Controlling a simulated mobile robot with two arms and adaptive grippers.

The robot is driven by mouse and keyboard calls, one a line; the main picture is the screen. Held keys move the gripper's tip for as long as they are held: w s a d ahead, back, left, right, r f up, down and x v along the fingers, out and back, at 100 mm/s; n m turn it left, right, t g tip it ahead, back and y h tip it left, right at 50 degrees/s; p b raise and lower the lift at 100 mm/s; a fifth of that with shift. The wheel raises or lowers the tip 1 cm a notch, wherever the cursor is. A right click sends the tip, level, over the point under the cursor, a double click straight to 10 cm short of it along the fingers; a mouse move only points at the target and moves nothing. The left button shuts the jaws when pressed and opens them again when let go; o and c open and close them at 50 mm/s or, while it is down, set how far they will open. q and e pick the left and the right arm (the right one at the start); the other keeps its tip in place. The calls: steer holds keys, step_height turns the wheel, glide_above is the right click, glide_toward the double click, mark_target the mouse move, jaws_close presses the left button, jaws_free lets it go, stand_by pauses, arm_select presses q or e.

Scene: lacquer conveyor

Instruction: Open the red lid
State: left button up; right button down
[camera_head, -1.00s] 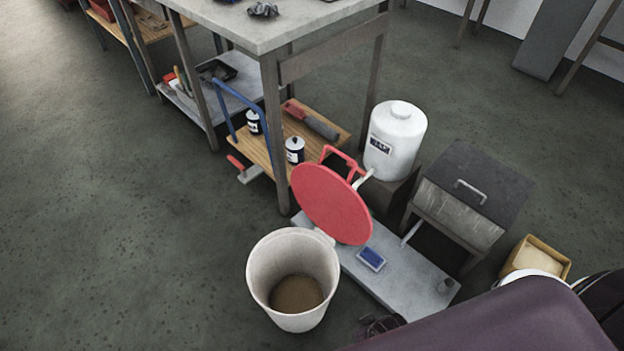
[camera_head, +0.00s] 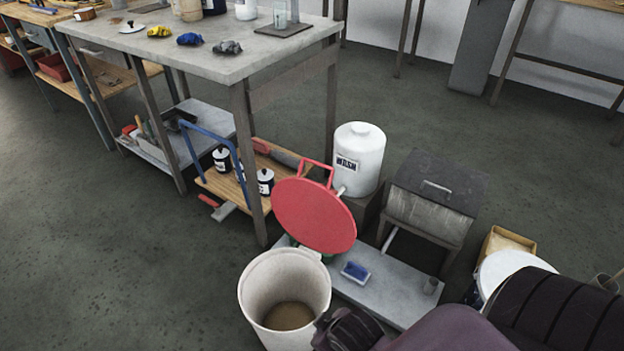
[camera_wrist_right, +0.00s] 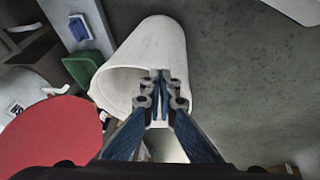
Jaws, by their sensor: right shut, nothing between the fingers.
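The round red lid (camera_head: 314,215) with its red handle (camera_head: 317,172) stands tilted up, open, at the back rim of the white bin (camera_head: 257,290). The bin's mouth is uncovered and brown material (camera_head: 289,315) shows inside. In the right wrist view the lid (camera_wrist_right: 52,135) is at the lower left and the bin (camera_wrist_right: 158,55) is in the middle. My right gripper (camera_wrist_right: 160,77) is shut and empty, in front of the bin in that view and apart from the lid. My left gripper is not in view.
A grey slab (camera_head: 388,292) with a blue-topped block (camera_head: 355,271) lies right of the bin. A white tank (camera_head: 359,160) and a grey lidded box (camera_head: 432,205) stand behind. A workbench (camera_head: 250,65) is at the back. The floor left of the bin is clear.

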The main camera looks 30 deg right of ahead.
steer(key=w+d+r+n+t+h+b, duration=0.1)
steer(key=w+d+r+n+t+h, duration=0.3)
steer(key=w+r, duration=0.6)
steer(key=n+t, duration=0.5)
steer(key=t, duration=0.2)
glide_toward(314, 163)
steer(key=s+a+r, duration=0.1)
steer(key=s+a, duration=0.4)
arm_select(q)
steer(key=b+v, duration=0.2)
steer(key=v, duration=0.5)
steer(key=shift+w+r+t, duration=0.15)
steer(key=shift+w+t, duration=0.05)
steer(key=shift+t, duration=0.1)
arm_select(e)
steer(key=shift+h, duration=0.3)
steer(key=shift+s+d+x, duration=0.15)
steer(key=shift+d+x, duration=0.3)
steer(key=shift+x, duration=1.6)
steer(key=shift+s+d+x, duration=0.15)
steer(key=shift+d+x, duration=0.25)
steer(key=shift+x, duration=1.65)
steer(key=shift+s+d+x, duration=0.15)
steer(key=shift+d+x, duration=0.3)
steer(key=shift+x, duration=1.6)
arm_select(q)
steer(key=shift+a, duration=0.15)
arm_select(e)
steer(key=shift+f, duration=0.1)
